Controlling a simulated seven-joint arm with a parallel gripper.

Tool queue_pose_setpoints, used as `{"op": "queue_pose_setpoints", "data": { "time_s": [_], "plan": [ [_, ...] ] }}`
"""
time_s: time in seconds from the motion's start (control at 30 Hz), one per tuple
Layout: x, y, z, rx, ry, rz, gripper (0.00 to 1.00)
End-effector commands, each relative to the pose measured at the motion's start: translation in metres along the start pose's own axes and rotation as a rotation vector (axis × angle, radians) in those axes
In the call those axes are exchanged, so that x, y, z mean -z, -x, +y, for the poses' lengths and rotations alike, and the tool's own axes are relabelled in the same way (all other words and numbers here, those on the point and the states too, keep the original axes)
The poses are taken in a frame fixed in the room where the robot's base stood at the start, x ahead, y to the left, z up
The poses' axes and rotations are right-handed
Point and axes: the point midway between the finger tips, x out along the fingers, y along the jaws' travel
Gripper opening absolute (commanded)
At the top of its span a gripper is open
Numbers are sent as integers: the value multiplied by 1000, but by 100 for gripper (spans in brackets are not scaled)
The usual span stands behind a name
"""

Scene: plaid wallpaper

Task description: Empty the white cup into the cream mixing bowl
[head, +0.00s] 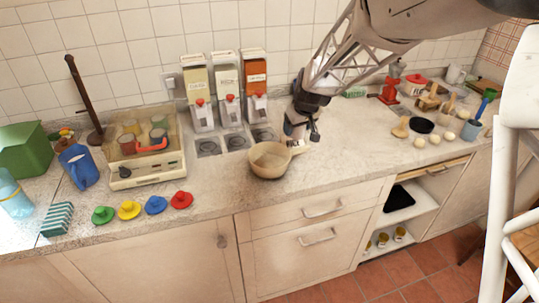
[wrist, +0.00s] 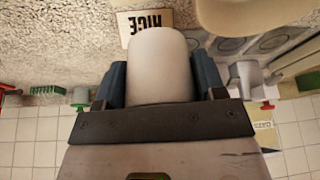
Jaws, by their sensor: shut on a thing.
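My gripper (head: 301,130) is just behind and to the right of the cream mixing bowl (head: 268,161), low over the counter. In the wrist view my gripper (wrist: 160,85) is shut on the white cup (wrist: 160,68), with a blue-grey finger on each side. I cannot see into the cup, and in the head view it is mostly hidden by the gripper. The bowl stands upright on the counter, and I make out no contents in it. Its pale rounded side also shows in the wrist view (wrist: 250,14), beside the cup and apart from it.
Three dispensers (head: 228,88) stand against the tiled wall behind the bowl. A clear-lidded appliance (head: 146,150) and coloured lids (head: 130,210) are at left. Jars, a red pot (head: 414,84) and balls crowd the right. Counter front is clear.

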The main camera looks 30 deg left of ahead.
Motion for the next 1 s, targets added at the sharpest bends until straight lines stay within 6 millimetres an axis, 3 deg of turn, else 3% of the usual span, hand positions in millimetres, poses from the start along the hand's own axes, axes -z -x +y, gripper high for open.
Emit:
{"op": "queue_pose_setpoints", "data": {
  "time_s": [0.33, 1.0],
  "plan": [
    [-19, -1, 21, -3, -1, 3, 31],
    [-20, 1, 14, -70, 30, 1, 31]
  ]
}}
